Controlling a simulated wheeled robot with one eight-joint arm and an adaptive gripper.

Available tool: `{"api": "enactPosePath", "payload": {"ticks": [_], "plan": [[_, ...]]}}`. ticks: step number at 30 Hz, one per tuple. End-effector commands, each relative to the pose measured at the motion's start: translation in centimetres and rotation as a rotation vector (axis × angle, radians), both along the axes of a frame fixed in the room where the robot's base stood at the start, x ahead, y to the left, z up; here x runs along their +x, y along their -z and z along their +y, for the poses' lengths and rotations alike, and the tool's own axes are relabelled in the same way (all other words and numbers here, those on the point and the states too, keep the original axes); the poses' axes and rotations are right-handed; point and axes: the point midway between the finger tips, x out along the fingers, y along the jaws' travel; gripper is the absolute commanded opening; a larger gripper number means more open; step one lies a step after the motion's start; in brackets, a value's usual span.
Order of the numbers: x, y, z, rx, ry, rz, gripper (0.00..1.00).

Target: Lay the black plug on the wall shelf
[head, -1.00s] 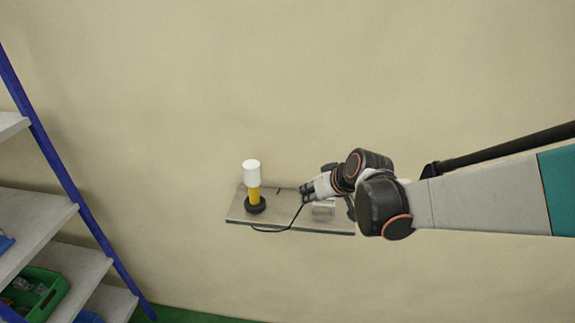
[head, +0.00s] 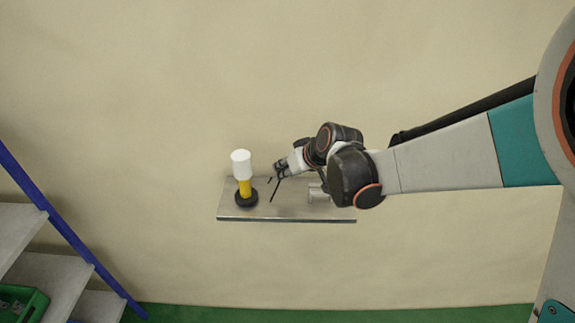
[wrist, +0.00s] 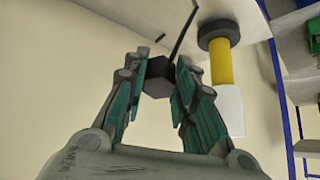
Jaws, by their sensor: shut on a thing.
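The black plug (wrist: 158,77) is between the fingers of my gripper (wrist: 155,85) in the wrist view. My gripper is shut on it, and the fingers partly cover its sides. A thin black cord (wrist: 183,34) runs up from beside the plug over the shelf in that view. The grey wall shelf (head: 296,209) is fixed to the wall in the head view, and its underside or top also shows in the wrist view (wrist: 135,16). In the head view my gripper (head: 281,169) is near the wall at the shelf's back; I cannot tell its exact height above it.
A small silver block (head: 317,194) is on the right part, beside my wrist. A blue-framed rack (head: 62,230) with a green crate (head: 22,302) stands at lower left.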

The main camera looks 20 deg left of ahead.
Motion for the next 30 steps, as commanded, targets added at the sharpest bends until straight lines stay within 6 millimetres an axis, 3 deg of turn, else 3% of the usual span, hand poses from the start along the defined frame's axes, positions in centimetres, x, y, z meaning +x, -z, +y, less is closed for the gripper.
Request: {"api": "enactPosePath", "payload": {"ticks": [18,30], "plan": [[0.0,6.0,0.0,0.000,0.000,0.000,0.01],[0.0,7.3,0.0,0.000,0.000,0.000,0.01]]}}
